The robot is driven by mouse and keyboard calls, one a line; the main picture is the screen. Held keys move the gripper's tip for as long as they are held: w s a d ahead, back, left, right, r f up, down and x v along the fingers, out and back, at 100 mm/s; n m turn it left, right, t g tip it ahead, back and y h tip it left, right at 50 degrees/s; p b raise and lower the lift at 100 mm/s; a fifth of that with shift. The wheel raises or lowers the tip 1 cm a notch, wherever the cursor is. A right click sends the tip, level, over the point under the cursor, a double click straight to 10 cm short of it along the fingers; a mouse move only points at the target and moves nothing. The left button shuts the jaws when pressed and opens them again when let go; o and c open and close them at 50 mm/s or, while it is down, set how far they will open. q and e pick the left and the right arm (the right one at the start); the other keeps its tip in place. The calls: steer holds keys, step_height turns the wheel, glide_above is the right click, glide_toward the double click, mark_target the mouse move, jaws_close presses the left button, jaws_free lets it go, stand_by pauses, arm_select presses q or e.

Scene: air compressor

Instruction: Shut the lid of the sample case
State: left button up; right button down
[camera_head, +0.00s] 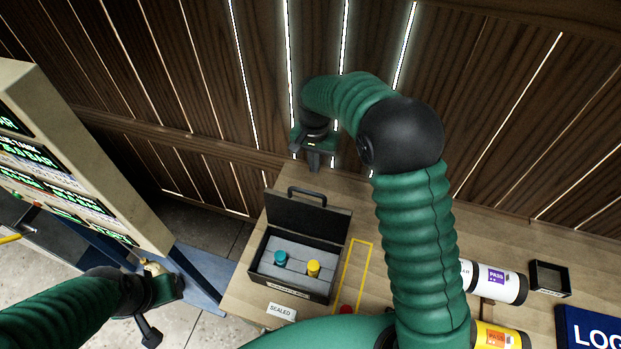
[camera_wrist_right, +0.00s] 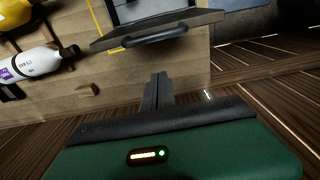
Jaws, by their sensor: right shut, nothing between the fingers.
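The sample case (camera_head: 328,284) is a dark box on the wooden table, with its lid (camera_head: 308,219) raised at the back and a handle (camera_head: 307,194) on the lid's upper edge. Inside, on a grey insert, are a teal-capped item (camera_head: 280,258) and a yellow-capped item (camera_head: 313,268). My right gripper (camera_head: 313,166) is shut and empty behind the raised lid, apart from it. In the right wrist view its shut fingers (camera_wrist_right: 158,88) point toward the lid (camera_wrist_right: 170,28) and handle (camera_wrist_right: 153,38). My left gripper (camera_head: 160,300) is at lower left, away from the case; its fingers are unclear.
A yellow outline (camera_head: 354,276) and a red object (camera_head: 346,309) are right of the case. A "SEALED" label (camera_head: 282,312) lies in front. Bottles (camera_head: 497,281), a small black tray (camera_head: 549,278) and a blue sign (camera_head: 590,329) are further right. A wood-panelled wall (camera_head: 200,90) stands behind.

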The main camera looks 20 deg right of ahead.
steer(key=s+a+f+p, duration=0.1)
steer(key=f, duration=0.1)
steer(key=s+a+f+p, duration=0.1)
steer(key=f+p, duration=0.1)
steer(key=shift+s+a+p, duration=0.2)
steer(key=shift+s+p, duration=0.1)
steer(key=shift+s, duration=0.1)
steer(key=shift+w, duration=0.1)
